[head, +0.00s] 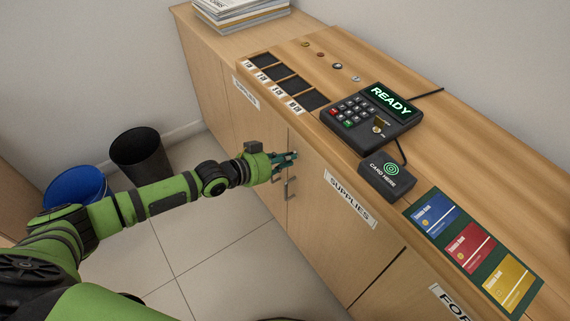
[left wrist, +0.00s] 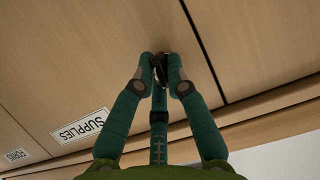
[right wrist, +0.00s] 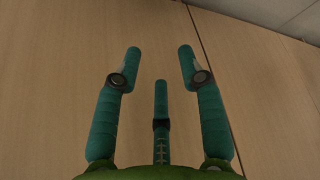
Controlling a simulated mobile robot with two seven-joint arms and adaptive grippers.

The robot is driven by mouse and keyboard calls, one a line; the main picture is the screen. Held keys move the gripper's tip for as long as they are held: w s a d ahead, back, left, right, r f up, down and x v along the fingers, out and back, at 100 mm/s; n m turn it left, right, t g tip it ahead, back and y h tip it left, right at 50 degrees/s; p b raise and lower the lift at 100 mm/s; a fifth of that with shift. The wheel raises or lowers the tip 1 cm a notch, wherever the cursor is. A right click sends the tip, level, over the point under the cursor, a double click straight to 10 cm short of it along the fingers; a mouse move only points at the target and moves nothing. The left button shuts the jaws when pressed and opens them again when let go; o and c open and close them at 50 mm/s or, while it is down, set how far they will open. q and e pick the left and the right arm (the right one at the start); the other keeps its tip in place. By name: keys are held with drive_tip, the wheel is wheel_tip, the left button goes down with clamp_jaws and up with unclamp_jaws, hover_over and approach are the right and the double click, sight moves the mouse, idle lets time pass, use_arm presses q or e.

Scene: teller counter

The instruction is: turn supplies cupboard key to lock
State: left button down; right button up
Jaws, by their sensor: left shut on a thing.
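My left gripper (head: 291,157) is at the seam between the doors, above the grey bar handles (head: 291,188). In the left wrist view its fingers (left wrist: 161,70) are closed on a small dark thing, the key (left wrist: 160,68), mostly hidden between the fingertips. Its turn angle cannot be told. My right gripper (right wrist: 160,65) shows in the right wrist view, open and empty, facing a plain wooden panel (right wrist: 90,50).
On the counter stand a card terminal (head: 372,112) reading READY, a card reader (head: 387,180), a green mat with bank cards (head: 437,211), and several coins. Papers (head: 238,14) lie at the back. A black bin (head: 137,152) and blue bin (head: 76,187) stand on the floor.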

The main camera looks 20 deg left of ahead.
use_arm(q)
drive_tip(key=shift+n+h+b, duration=0.3)
drive_tip(key=shift+b, duration=0.15)
use_arm(e)
drive_tip(key=shift+w+a, duration=0.1)
drive_tip(key=shift+w, duration=0.75)
use_arm(q)
drive_tip(key=c, duration=1.2)
unclamp_jaws()
drive_tip(key=shift+c, duration=0.2)
use_arm(e)
drive_tip(key=shift+s+a, duration=0.1)
drive_tip(key=shift+s, duration=0.05)
use_arm(q)
drive_tip(key=v, duration=1.2)
drive_tip(key=shift+r, duration=0.1)
